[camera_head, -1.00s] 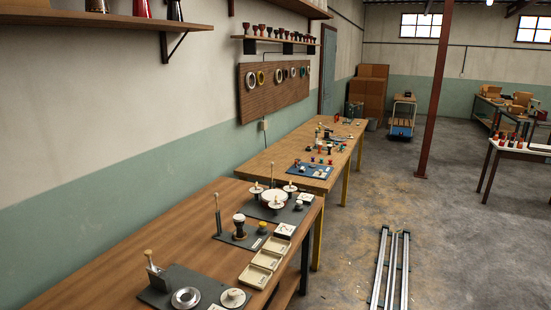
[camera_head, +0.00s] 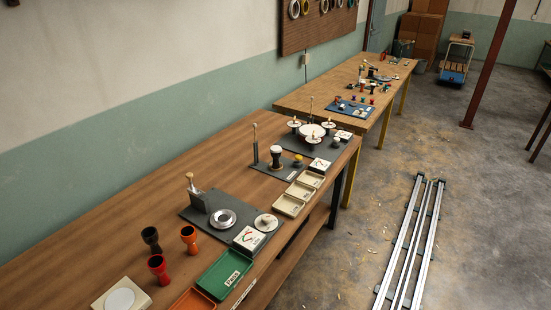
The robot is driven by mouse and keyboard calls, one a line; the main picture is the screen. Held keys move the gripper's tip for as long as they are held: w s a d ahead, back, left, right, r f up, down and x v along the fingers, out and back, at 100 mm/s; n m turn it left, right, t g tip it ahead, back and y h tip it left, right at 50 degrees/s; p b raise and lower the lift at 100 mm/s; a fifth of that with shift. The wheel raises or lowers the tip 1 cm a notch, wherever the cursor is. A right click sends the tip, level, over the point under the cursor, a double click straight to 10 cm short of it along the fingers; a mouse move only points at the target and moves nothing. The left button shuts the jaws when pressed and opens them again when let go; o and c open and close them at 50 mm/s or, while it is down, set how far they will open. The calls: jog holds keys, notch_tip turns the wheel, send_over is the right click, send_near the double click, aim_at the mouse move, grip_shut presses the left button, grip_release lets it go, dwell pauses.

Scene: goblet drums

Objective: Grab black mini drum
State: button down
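A small black goblet-shaped drum (camera_head: 151,239) stands upright on the near wooden bench (camera_head: 90,262), at the lower left of the head view. An orange goblet drum (camera_head: 189,240) stands to its right. A red one (camera_head: 157,268) stands just in front of it. All three have dark openings or tops facing up, and the black one looks clear of the other two. My gripper is not in view.
A green tray (camera_head: 224,274), an orange tray (camera_head: 193,301) and a white pad with a disc (camera_head: 121,299) lie near the drums. A dark fixture board (camera_head: 208,205) with an upright handled tool is behind them. The bench left of the drums is bare. Rails (camera_head: 408,245) lie on the floor.

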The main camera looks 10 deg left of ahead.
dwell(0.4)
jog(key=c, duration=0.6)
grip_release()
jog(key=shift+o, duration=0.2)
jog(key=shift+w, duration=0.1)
